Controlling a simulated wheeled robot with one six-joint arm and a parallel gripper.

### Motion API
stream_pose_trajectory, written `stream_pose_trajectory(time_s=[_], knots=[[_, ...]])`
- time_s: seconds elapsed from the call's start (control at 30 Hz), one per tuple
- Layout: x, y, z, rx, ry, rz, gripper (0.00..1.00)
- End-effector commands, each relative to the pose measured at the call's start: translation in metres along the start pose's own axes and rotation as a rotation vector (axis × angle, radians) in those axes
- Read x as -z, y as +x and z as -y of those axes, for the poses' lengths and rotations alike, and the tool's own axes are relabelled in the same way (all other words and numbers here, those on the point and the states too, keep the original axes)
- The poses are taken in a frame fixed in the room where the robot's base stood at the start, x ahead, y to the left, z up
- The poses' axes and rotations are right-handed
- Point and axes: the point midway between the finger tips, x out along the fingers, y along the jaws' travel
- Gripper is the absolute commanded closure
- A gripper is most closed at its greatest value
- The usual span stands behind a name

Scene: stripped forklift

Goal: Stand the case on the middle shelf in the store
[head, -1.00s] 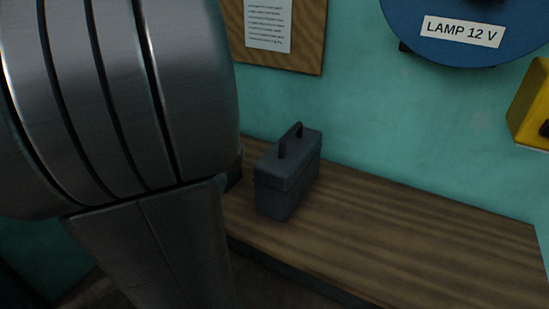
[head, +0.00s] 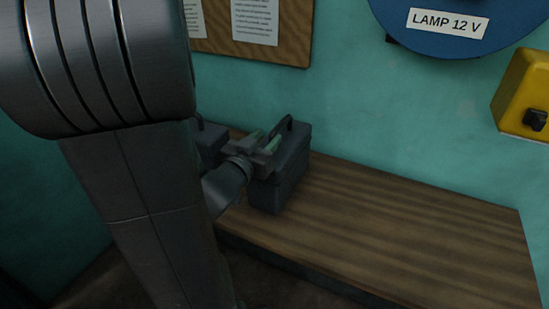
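A dark grey case (head: 287,175) with a raised handle on top stands upright on a wooden bench top. My gripper (head: 268,138) is at the left side of this case, near its top edge and handle. A second dark case (head: 210,138) with a handle stands to the left, partly hidden behind my arm. The store and its middle shelf are not in view.
The wooden bench top (head: 400,220) is clear right of the case. A teal wall stands behind it, with a notice board (head: 300,35), a blue round thing labelled LAMP 12 V (head: 445,45) and a yellow box with a black knob (head: 525,90). My arm covers the left.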

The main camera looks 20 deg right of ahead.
Motion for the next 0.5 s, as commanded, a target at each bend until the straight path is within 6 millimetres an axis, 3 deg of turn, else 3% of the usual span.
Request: stream_pose_trajectory(time_s=[0.33,0.5], knots=[[0.000,0.026,-0.002,-0.002,-0.001,0.002,0.61],[0.000,0.048,-0.006,-0.002,-0.002,0.003,0.61]])
